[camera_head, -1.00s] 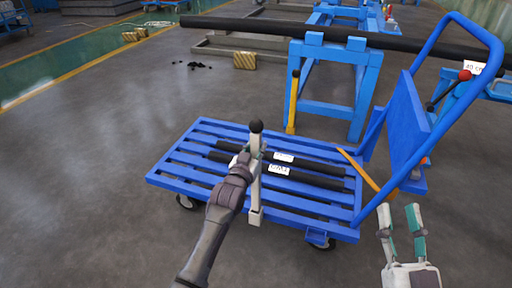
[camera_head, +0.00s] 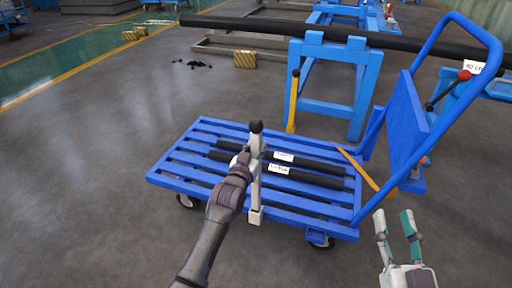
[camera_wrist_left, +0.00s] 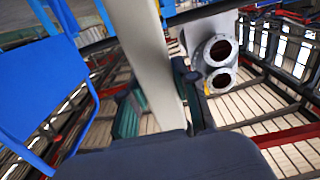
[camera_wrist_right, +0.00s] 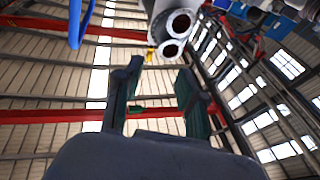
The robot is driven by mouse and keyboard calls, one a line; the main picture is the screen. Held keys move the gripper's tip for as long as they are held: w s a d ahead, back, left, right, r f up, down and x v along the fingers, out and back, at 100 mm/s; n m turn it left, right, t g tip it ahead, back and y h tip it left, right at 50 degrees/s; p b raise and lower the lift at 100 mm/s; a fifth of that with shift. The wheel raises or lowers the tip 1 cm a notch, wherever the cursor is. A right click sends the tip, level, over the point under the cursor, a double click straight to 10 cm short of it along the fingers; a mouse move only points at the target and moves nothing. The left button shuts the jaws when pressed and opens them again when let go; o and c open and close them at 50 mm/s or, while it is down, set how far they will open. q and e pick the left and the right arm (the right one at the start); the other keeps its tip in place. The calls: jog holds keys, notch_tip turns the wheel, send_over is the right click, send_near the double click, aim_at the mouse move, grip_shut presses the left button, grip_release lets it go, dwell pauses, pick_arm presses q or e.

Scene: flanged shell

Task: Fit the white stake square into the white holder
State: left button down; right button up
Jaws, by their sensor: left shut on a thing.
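The white stake (camera_head: 256,190) is a long upright bar with a black ball on top and a wider foot. My left gripper (camera_head: 246,162) is shut on its upper part, in front of the blue cart in the head view. In the left wrist view the stake (camera_wrist_left: 146,50) runs between the fingers (camera_wrist_left: 160,105). I cannot tell whether its foot touches the cart or hangs in front of it. I cannot make out the white holder. My right gripper (camera_head: 394,214) is open and empty at the lower right; its fingers (camera_wrist_right: 155,90) stand apart in its wrist view.
The blue slatted cart (camera_head: 185,166) carries black bars (camera_head: 310,174) with white labels. Its blue handle (camera_head: 480,30) rises at the right. An orange stake (camera_head: 292,105) stands beside the blue stand (camera_head: 335,108), which bears a long black bar (camera_head: 260,27).

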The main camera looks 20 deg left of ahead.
pick_arm(q)
jog(key=shift+r, duration=0.15)
pick_arm(e)
jog(key=shift+r, duration=0.2)
jog(key=shift+w, duration=0.1)
pick_arm(q)
jog(key=shift+p, duration=0.3)
pick_arm(e)
jog(key=shift+w+d+f+g, duration=0.15)
jog(key=shift+f+g, duration=0.65)
jog(key=shift+f, duration=0.55)
pick_arm(q)
jog(key=shift+p, duration=0.3)
pick_arm(e)
jog(key=shift+d+f+g+h, duration=0.15)
jog(key=shift+f+g+h, duration=0.15)
jog(key=shift+f, duration=0.35)
jog(key=shift+d+f+g+h, duration=0.1)
jog(key=shift+f+g+h, duration=0.1)
jog(key=shift+f+g, duration=0.35)
jog(key=shift+f, duration=0.1)
